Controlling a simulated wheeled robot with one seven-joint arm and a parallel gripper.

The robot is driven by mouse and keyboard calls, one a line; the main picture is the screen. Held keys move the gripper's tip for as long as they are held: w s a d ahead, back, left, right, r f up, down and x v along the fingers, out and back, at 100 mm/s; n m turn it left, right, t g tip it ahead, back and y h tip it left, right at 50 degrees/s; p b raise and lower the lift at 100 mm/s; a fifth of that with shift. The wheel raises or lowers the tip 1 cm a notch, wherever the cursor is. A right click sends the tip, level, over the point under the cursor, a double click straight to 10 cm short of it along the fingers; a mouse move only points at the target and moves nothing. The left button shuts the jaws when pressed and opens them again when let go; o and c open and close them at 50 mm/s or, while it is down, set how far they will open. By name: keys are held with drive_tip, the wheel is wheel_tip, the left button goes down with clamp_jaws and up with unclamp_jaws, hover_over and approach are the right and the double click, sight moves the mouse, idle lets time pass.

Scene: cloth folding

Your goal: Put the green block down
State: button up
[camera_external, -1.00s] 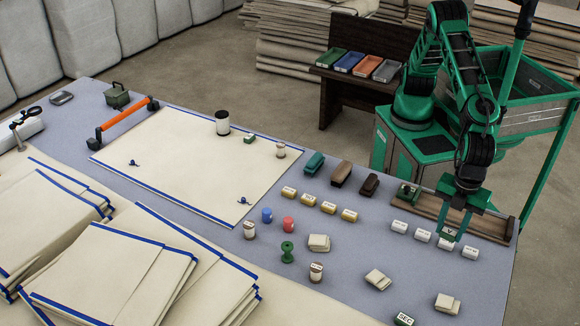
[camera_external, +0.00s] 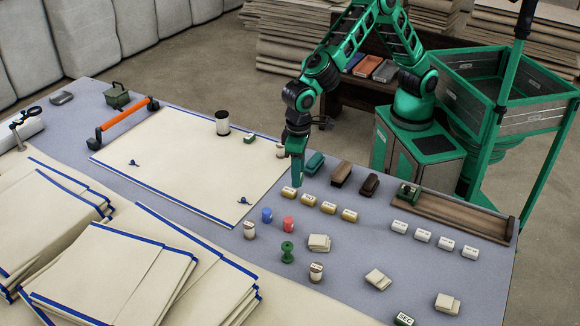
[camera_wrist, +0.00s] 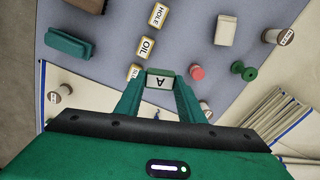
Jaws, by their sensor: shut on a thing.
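My gripper (camera_wrist: 160,85) is shut on a small block (camera_wrist: 160,82) with a pale face marked "A" and a dark green edge; I take it as the green block. In the external view my gripper (camera_external: 297,178) points down just behind the left end of a row of tan labelled blocks (camera_external: 328,208). The held block is mostly hidden there by the fingers. Whether it touches the table is not clear. In the wrist view, an "OIL" block (camera_wrist: 147,47) and a partly hidden tan block (camera_wrist: 134,72) lie close to the fingers.
Teal (camera_external: 314,163) and brown blocks (camera_external: 341,173) stand right of my gripper. Red (camera_external: 288,225) and blue cylinders (camera_external: 267,215) and a green spool (camera_external: 287,252) stand in front. White blocks (camera_external: 422,235) line up to the right. A blue-edged cloth (camera_external: 190,165) lies left.

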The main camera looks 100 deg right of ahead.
drive_tip(key=w+d+m, duration=0.3)
drive_tip(key=w+d, duration=0.1)
drive_tip(key=d, duration=0.7)
hover_over(252, 173)
drive_tip(key=f, duration=0.4)
drive_tip(key=a+f, duration=0.1)
drive_tip(key=f, duration=0.1)
drive_tip(key=shift+s+f, duration=0.2)
drive_tip(key=shift+s, duration=0.05)
drive_tip(key=shift+w+d+f, duration=0.25)
drive_tip(key=shift+d+f, duration=0.05)
drive_tip(key=shift+d, duration=0.1)
drive_tip(key=shift+f, duration=2)
drive_tip(key=o, duration=1)
